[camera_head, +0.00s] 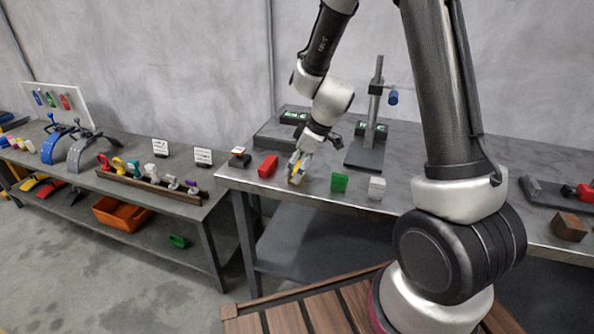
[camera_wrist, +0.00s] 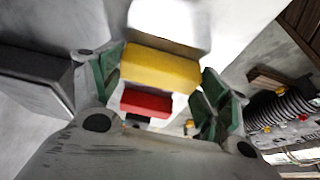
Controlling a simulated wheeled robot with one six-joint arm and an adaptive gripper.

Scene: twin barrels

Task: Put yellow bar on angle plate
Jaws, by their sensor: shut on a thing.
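The yellow bar (camera_wrist: 160,68) sits between the green-padded fingers of my gripper (camera_wrist: 163,85) in the wrist view. My gripper (camera_head: 298,170) is shut on it. In the head view the gripper is low over the front of the middle bench, and only a little of the yellow bar (camera_head: 295,179) shows beside the fingers. I cannot tell whether the bar touches the bench top. I cannot make out for sure which thing is the angle plate; a dark stepped block (camera_head: 277,137) with green-labelled tops stands behind the gripper.
On the bench (camera_head: 420,215), a red block (camera_head: 268,166) is left of the gripper; a green block (camera_head: 339,182) and a white block (camera_head: 376,188) are to its right. A post stand (camera_head: 366,155) rises behind. A rail of coloured stamps (camera_head: 150,184) is on the left bench.

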